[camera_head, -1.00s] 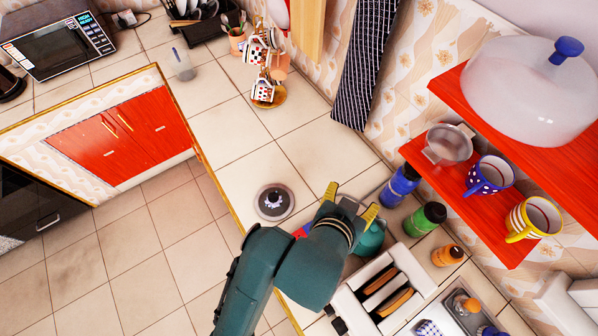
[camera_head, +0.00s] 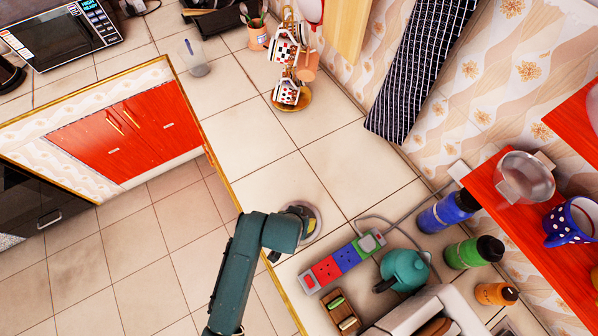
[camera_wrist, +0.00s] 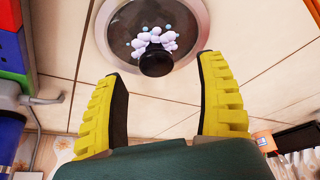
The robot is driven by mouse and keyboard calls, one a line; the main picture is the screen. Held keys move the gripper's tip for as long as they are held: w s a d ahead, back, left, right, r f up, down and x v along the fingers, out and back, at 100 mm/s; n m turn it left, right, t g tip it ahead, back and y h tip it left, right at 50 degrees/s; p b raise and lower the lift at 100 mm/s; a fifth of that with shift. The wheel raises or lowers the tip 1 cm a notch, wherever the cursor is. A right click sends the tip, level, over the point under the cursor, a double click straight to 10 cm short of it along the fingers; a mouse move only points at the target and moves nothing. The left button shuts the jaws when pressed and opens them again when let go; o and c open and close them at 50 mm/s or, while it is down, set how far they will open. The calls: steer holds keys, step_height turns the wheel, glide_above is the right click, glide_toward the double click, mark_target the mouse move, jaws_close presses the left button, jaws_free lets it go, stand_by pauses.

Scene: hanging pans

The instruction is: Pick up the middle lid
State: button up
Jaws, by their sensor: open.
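A round lid (camera_wrist: 192,18) with a metal rim, dark centre and black knob (camera_wrist: 157,60) lies on the tiled counter. The wrist view cuts off its top edge and shows pale rounded shapes by the knob. In the head view the lid (camera_head: 315,222) is mostly hidden under my wrist. My gripper (camera_wrist: 160,75) is open and empty. Its two yellow fingers point toward the lid, with the knob between their tips in the picture and no visible contact. In the head view the fingers are mostly hidden by my arm. No other lid shows clearly now.
A coloured power strip (camera_head: 345,259) and a teal kettle (camera_head: 404,271) are right of the lid, with blue (camera_head: 447,212) and green (camera_head: 474,252) bottles beyond. A red shelf (camera_head: 490,190) stands at right. A mug rack (camera_head: 292,95) is behind. Counter between is clear.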

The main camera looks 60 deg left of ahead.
steer(key=x, duration=0.4)
steer(key=shift+w+d, duration=0.15)
steer(key=c, duration=1.2)
jaws_close()
steer(key=shift+r, duration=0.1)
